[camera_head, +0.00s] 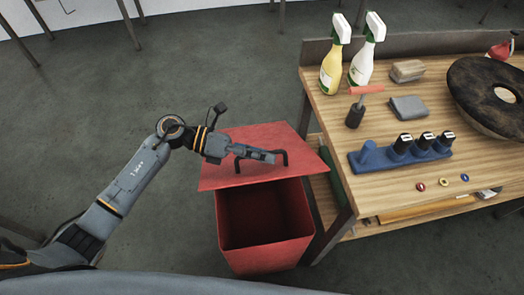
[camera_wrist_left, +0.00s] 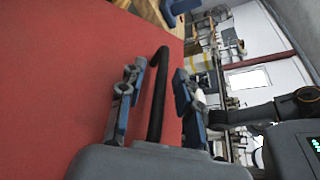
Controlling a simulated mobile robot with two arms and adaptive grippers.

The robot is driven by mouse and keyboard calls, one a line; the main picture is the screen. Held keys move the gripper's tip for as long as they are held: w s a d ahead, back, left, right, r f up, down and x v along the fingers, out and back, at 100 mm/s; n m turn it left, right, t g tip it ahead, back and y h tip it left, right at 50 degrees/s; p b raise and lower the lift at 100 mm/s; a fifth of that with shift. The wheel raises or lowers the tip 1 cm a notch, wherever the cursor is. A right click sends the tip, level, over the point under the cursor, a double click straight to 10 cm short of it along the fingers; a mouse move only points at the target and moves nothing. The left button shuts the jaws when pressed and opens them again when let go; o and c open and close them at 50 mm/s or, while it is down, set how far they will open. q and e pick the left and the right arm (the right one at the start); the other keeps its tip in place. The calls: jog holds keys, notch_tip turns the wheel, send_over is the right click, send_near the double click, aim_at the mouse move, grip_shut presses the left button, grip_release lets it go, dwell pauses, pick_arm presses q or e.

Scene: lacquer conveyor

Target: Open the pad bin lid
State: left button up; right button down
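The red pad bin (camera_head: 266,252) stands on the floor left of the workbench, its dark inside showing at the front. Its red lid (camera_head: 228,178) lies back from the front opening and also fills the left of the left wrist view (camera_wrist_left: 60,85). I cannot tell how far it is tilted. A black bar handle (camera_head: 285,158) is on the lid. My left gripper (camera_head: 272,157) is at this handle. In the left wrist view, its two fingers stand apart with the handle (camera_wrist_left: 157,95) between them and gaps visible on both sides. My right gripper is not in view.
The wooden workbench (camera_head: 400,190) is close on the bin's right. It carries two spray bottles (camera_head: 331,70), a blue holder (camera_head: 372,160) with black-topped pieces, and a round dark pad (camera_head: 470,75). The grey floor (camera_head: 110,70) left of the bin is clear.

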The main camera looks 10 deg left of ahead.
pick_arm(q)
jog(key=shift+c, duration=0.4)
grip_shut()
jog(key=w+a+r+n+h+b, duration=0.1)
jog(key=w+a+r+n+b, duration=0.1)
jog(key=w+r, duration=0.4)
jog(key=w+a+r+n+g+h+b, duration=0.1)
jog(key=w+a+r+n+b, duration=0.1)
jog(key=w, duration=0.7)
notch_tip(320, 180, up, 4)
jog(key=a+b, duration=0.1)
jog(key=b, duration=0.1)
jog(key=shift+w+n+b, duration=0.3)
jog(key=shift+w, duration=0.1)
jog(key=shift+a+f, duration=0.1)
jog(key=shift+o, duration=0.4)
grip_release()
